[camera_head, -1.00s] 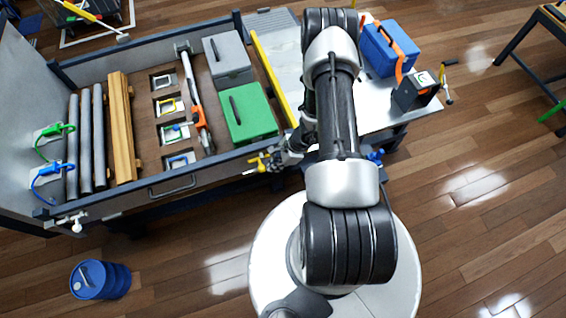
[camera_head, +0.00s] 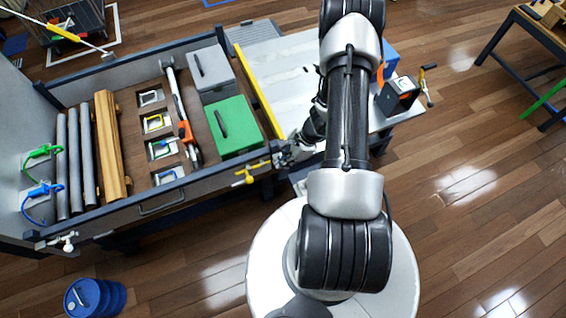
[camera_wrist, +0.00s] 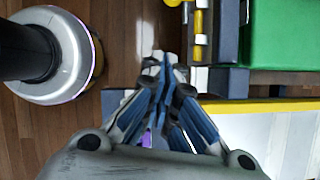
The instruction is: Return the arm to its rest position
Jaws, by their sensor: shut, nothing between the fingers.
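My gripper (camera_head: 283,157) is at the near right corner of the trailer bed in the head view, just right of the yellow clamp on its edge. In the wrist view my gripper (camera_wrist: 163,62) has its fingers together, with nothing between them. The floor and the bed's corner lie beyond the fingertips. My arm reaches up and away from my round white base in the head view, then folds back toward the bed. It hides part of the white table and most of the blue box.
The trailer bed (camera_head: 150,208) holds a green case (camera_head: 236,126), a grey case (camera_head: 209,68), pipes and timber. A yellow clamp (camera_head: 250,175) sits on its near rail. The white table (camera_head: 280,75) bears a dark box (camera_head: 398,94). A blue drum (camera_head: 95,298) stands lower left.

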